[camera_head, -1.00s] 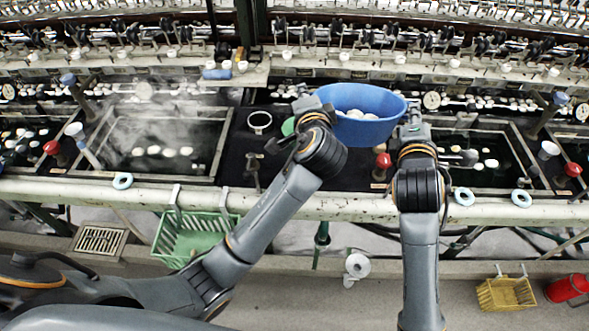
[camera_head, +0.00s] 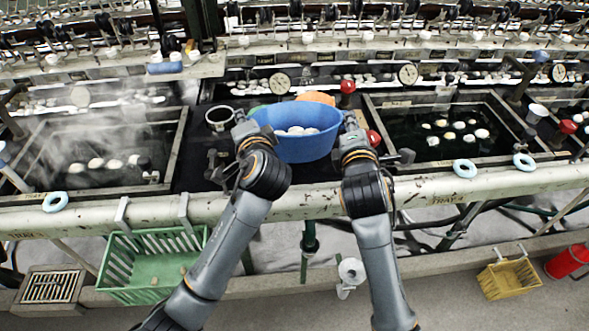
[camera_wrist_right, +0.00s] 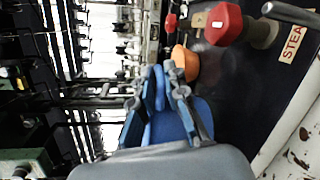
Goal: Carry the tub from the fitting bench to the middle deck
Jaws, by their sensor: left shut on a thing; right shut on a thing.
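The blue tub (camera_head: 305,146) holds several white cocoons and is upright between my two grippers, over the dark deck between the two basins. My left gripper (camera_head: 243,122) is shut on the tub's left rim. My right gripper (camera_head: 350,122) is shut on its right rim. In the right wrist view the fingers of my right gripper (camera_wrist_right: 170,85) pinch the blue wall of the tub (camera_wrist_right: 180,122). The dark deck (camera_head: 200,172) shows around the tub. Whether the tub's bottom touches the deck is hidden.
A pale cup (camera_head: 219,118) stands left of the tub. An orange bowl (camera_head: 316,98) and a red-knobbed valve (camera_head: 347,88) are behind it. Basins with floating cocoons lie on both sides. A green basket (camera_head: 150,265) hangs at the front rail (camera_head: 420,190).

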